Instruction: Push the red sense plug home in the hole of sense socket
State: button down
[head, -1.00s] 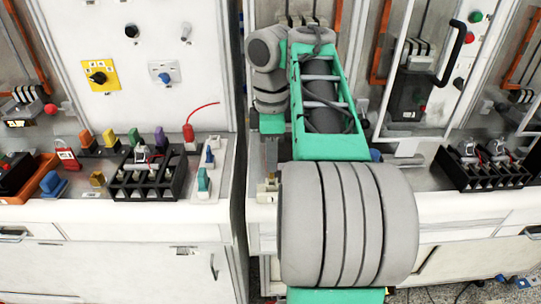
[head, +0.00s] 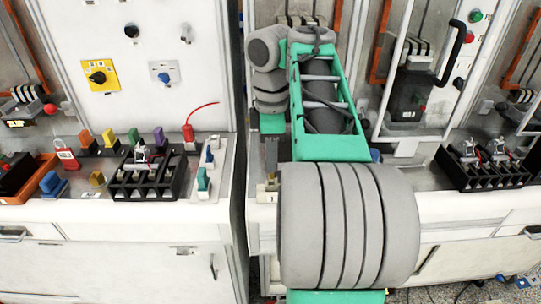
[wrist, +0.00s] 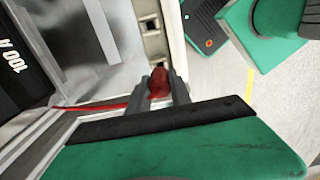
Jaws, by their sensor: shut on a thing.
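My gripper (wrist: 161,78) is shut on the red sense plug (wrist: 159,85) in the wrist view, one grey finger on each side of it. A red lead runs from the plug's area to the left. The plug is at the lower end of the pale sense socket strip (wrist: 152,27), which has dark square holes. The fingers and plug hide the spot beneath, so I cannot tell how deep the plug sits. In the head view, the pale socket (head: 267,193) shows at the bench's left front, just below my gripper (head: 271,177); the held plug is not clear there.
Another red plug with a red lead (head: 188,133) stands on the left bench, near a black terminal block (head: 147,183) and several coloured plugs. A second black block (head: 485,174) is on the right. In the wrist view, a grey-white cabinet frame lies close on the left.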

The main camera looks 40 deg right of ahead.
jog(key=shift+f, duration=0.15)
jog(key=shift+f+b, duration=0.3)
jog(key=shift+b, duration=0.2)
jog(key=shift+f+b, duration=1.55)
jog(key=c, duration=1.1)
grip_release()
notch_tip(320, 180, up, 8)
jog(key=p, duration=0.7)
jog(key=shift+f, duration=0.15)
